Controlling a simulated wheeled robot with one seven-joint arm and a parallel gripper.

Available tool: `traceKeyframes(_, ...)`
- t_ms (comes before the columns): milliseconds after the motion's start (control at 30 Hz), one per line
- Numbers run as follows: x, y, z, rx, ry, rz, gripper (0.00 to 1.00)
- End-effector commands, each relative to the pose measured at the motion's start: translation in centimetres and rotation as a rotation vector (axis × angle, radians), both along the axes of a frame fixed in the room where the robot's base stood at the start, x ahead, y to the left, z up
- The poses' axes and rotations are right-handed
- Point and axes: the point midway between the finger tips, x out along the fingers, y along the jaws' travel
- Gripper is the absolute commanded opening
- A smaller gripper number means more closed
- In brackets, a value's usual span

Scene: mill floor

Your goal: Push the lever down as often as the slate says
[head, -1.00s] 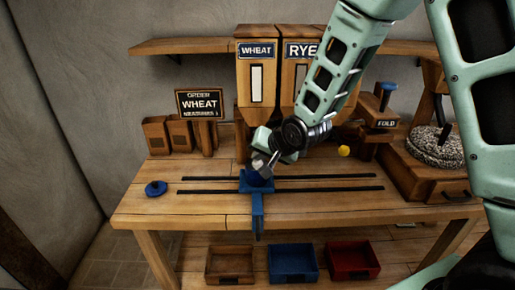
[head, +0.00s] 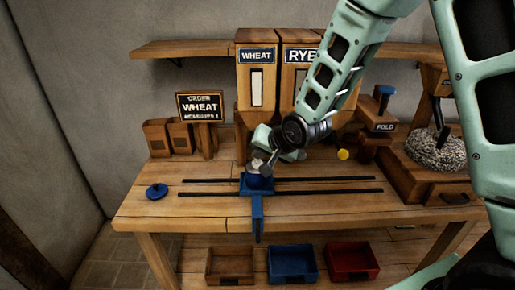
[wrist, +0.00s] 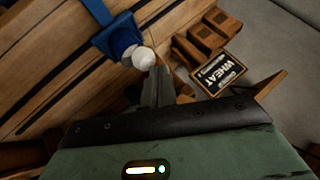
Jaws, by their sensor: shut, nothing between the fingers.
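The slate (head: 200,106) stands at the back left of the bench and reads "ORDER WHEAT MEASURES 1"; it also shows in the wrist view (wrist: 219,74). A pale round knob (wrist: 143,57), seemingly the wheat lever's end, shows just beyond my fingertips; its arm is hidden. In the head view the knob (head: 257,164) appears over the blue carriage (head: 257,205). My gripper (head: 269,168) is shut and empty, pointing down beside the knob; I cannot tell whether they touch. A yellow knob (head: 343,155) shows below the rye hopper (head: 301,77). The wheat hopper (head: 257,85) is behind my gripper.
Two dark rails (head: 330,191) run along the bench. A blue disc knob (head: 157,190) sits at left. A post marked FOLD (head: 380,126) and a millstone (head: 434,151) stand right. Wooden, blue and red trays (head: 292,264) lie below. The bench's front right is clear.

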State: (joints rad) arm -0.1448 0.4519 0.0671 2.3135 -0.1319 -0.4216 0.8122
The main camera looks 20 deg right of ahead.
Motion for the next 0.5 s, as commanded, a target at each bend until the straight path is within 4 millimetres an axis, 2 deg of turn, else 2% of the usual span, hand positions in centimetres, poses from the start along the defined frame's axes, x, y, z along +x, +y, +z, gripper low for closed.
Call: traceKeyframes(500, 0.0, 0.0, 3.2, 0.001, 0.0, -0.001, 0.0)
